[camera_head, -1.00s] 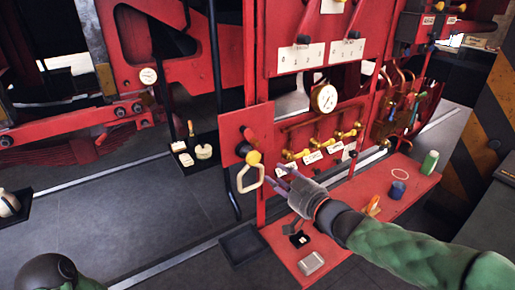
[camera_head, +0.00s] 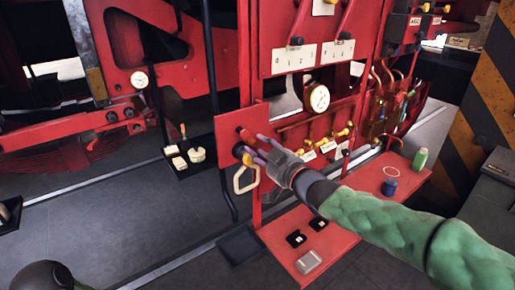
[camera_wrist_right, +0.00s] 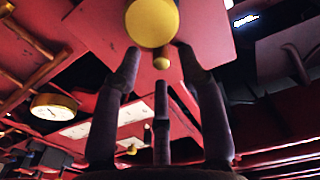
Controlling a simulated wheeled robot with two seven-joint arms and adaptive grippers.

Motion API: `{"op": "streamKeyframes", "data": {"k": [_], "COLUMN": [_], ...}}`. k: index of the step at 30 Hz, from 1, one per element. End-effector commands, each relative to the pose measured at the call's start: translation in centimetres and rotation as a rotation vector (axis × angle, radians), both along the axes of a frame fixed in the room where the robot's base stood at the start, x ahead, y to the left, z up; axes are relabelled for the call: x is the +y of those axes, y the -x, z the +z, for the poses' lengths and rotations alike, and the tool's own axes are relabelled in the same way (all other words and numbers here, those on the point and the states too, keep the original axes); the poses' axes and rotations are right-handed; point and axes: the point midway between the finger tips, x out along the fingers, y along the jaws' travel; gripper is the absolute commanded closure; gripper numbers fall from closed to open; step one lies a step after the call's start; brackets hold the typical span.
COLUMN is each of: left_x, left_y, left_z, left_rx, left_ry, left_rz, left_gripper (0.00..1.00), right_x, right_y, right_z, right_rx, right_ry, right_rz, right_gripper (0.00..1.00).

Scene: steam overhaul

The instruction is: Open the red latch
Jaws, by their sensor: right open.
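A red upright plate (camera_head: 228,128) on the machine carries a short red piece (camera_head: 244,133), which may be the latch; I cannot tell its state. Below it are a yellow knob (camera_head: 248,160) and a cream loop handle (camera_head: 241,181). My right gripper (camera_head: 251,149) is open, its purple-grey fingers spread in front of the plate, near the knob and the red piece. In the right wrist view a yellow round knob (camera_wrist_right: 152,22) is just beyond the open fingers (camera_wrist_right: 160,75). Contact cannot be told.
A gauge (camera_head: 317,98) and several yellow valves (camera_head: 326,144) are right of the plate. A red shelf (camera_head: 340,240) below holds a green bottle (camera_head: 420,158), a blue cup (camera_head: 389,187) and a metal box (camera_head: 308,262). A black tray (camera_head: 240,245) is on the floor.

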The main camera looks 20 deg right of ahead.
Motion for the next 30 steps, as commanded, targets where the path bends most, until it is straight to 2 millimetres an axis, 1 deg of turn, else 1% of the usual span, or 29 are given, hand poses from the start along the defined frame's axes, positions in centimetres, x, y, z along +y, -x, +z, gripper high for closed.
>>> {"op": "streamKeyframes", "data": {"k": [1,5,14,15,17,18,19,30], "left_x": [0.00,0.00,0.00,0.00,0.00,0.00,0.00,0.00], "left_y": [0.00,-0.01,0.00,-0.01,-0.01,-0.01,-0.01,-0.01], "left_z": [-0.03,-0.06,-0.05,-0.05,-0.05,-0.05,-0.05,-0.09], "left_rx": [0.000,0.000,0.000,0.000,0.000,0.000,0.000,0.000], "left_ry": [0.000,0.000,0.000,0.000,0.000,0.000,0.000,0.000], "left_rz": [0.000,0.000,0.000,0.000,0.000,0.000,0.000,0.000], "left_gripper": [0.60,0.60,0.60,0.60,0.60,0.60,0.60,0.60], "right_x": [0.21,0.39,0.43,0.43,0.43,0.43,0.43,0.42], "right_y": [-0.48,-1.09,-1.24,-1.23,-1.23,-1.23,-1.22,-1.22], "right_z": [-0.07,0.00,-0.01,-0.01,0.00,0.00,-0.01,-0.08], "right_rx": [0.001,0.000,0.000,0.000,0.000,0.000,0.000,0.001], "right_ry": [-0.001,0.001,0.000,0.000,0.000,0.000,0.000,0.003], "right_rz": [0.001,0.000,-0.001,-0.001,-0.001,-0.001,-0.001,-0.001], "right_gripper": [0.59,0.59,0.59,0.70,0.87,0.99,1.00,1.00]}}
